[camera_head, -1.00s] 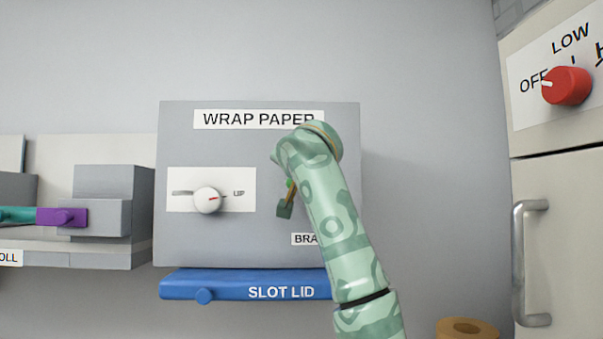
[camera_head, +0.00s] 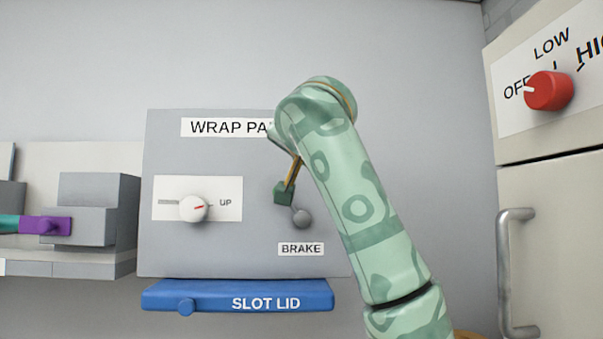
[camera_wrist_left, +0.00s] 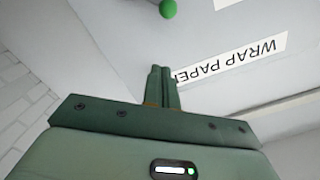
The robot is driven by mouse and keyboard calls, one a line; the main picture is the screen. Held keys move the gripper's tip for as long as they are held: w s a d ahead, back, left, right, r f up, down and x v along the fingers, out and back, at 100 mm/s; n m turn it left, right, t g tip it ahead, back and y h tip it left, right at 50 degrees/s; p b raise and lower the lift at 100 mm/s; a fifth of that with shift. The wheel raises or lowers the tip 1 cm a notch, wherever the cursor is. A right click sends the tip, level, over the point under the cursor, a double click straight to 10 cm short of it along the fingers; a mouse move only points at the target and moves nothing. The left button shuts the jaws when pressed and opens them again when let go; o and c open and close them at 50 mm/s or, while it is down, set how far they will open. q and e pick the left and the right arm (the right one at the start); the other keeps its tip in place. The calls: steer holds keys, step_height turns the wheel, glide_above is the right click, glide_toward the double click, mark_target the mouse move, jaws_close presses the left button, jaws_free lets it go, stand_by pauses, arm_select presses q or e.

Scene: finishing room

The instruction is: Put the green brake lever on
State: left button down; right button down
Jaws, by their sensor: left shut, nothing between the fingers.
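The brake lever shows in the head view only by its round grey hub (camera_head: 302,217) above the BRAKE label (camera_head: 301,249). Its green ball is hidden in the head view. In the left wrist view the green ball (camera_wrist_left: 168,9) shows at the top edge on a grey stem, mostly out of frame. My left gripper (camera_head: 284,194) is just up and left of the hub, in front of the grey panel. In the left wrist view its fingers (camera_wrist_left: 162,84) are together and empty, apart from the ball in the picture. My right gripper is not in view.
The grey WRAP PAPER box (camera_head: 160,240) carries a white dial (camera_head: 193,208) marked UP. A blue slot lid (camera_head: 215,296) sits below. A purple part (camera_head: 45,225) is at left. A cabinet with a red knob (camera_head: 548,90) and handle (camera_head: 515,270) stands at right.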

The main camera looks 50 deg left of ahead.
arm_select(q)
steer(key=shift+v, duration=1.25)
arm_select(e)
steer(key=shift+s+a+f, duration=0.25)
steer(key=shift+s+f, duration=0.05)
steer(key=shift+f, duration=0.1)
arm_select(q)
steer(key=shift+w+f, duration=0.1)
